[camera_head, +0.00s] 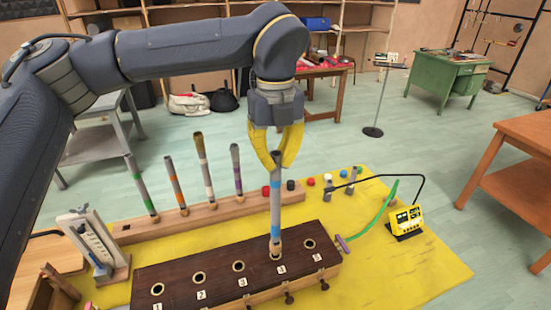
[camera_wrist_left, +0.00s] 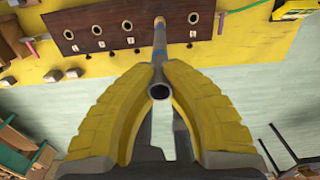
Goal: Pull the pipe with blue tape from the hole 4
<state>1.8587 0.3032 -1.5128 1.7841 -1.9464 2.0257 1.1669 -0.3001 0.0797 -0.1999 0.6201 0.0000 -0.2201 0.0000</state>
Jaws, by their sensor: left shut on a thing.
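The grey pipe with blue tape (camera_head: 276,215) stands upright at hole 4 of the dark brown board (camera_head: 218,283). Its lower end is at the hole; how deep it sits cannot be told. My left gripper (camera_head: 277,162) has its yellow fingers shut on the upper part of the pipe, above the board. In the left wrist view the pipe (camera_wrist_left: 160,42) runs from its open top between the fingers (camera_wrist_left: 160,85) to the board. My right gripper is not in view.
A wooden rack (camera_head: 200,212) behind the board holds several taped pipes, including a green-taped one (camera_head: 140,185). A white gauge stand (camera_head: 95,243) is at the left. A yellow meter (camera_head: 405,222) stands on the yellow mat (camera_head: 400,275) at the right.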

